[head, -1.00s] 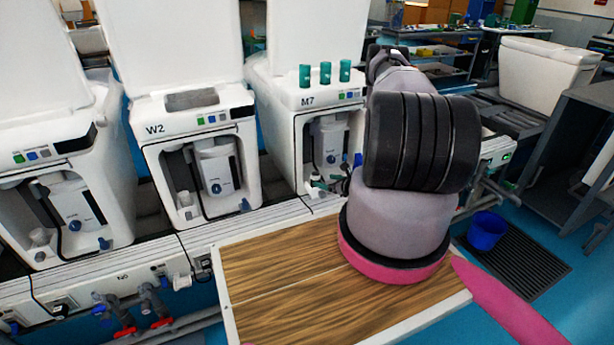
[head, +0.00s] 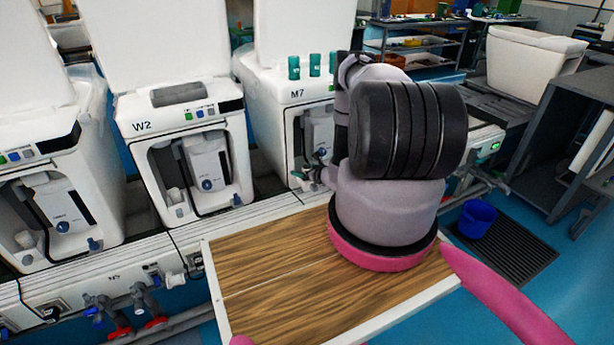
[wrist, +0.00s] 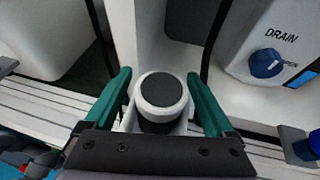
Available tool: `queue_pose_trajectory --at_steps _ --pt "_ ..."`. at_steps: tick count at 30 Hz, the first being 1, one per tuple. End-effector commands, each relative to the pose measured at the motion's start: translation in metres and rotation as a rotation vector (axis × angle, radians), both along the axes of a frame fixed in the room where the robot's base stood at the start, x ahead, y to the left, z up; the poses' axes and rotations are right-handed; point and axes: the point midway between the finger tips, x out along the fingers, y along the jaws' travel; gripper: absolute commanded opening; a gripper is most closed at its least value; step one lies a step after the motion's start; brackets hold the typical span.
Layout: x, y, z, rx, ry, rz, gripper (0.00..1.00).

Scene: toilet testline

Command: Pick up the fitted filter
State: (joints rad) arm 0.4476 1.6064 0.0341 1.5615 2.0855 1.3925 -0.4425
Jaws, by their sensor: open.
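The fitted filter, a white round cap with a dark grey top (wrist: 162,91), stands upright in the wrist view, in a recess at the foot of a white unit. My gripper (wrist: 159,76) is open, with one green finger on each side of the cap. Narrow gaps seem to remain between fingers and cap; contact is hard to tell. The lower part of the filter is hidden by my gripper's dark body. In the head view my arm reaches into the M7 unit (head: 268,100) and hides most of its opening.
A blue DRAIN knob (wrist: 267,63) is right of the filter in the wrist view. Several teal cups (head: 293,67) stand on M7. The W2 unit (head: 142,108) is to its left. Pipes and red valves (head: 118,333) run below. A blue bucket (head: 477,218) stands at right.

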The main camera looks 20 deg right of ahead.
Motion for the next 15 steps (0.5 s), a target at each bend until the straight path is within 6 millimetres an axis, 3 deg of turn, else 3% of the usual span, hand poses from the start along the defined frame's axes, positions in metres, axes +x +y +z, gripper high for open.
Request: queue_pose_trajectory --at_steps 7,14,15 --pt "0.0019 0.0003 -0.0006 0.000 0.000 0.000 0.89" --pt "0.0018 0.0004 -0.0005 0.000 0.000 0.000 0.01" --pt "0.0019 0.0003 -0.0003 0.000 0.000 0.000 0.00"
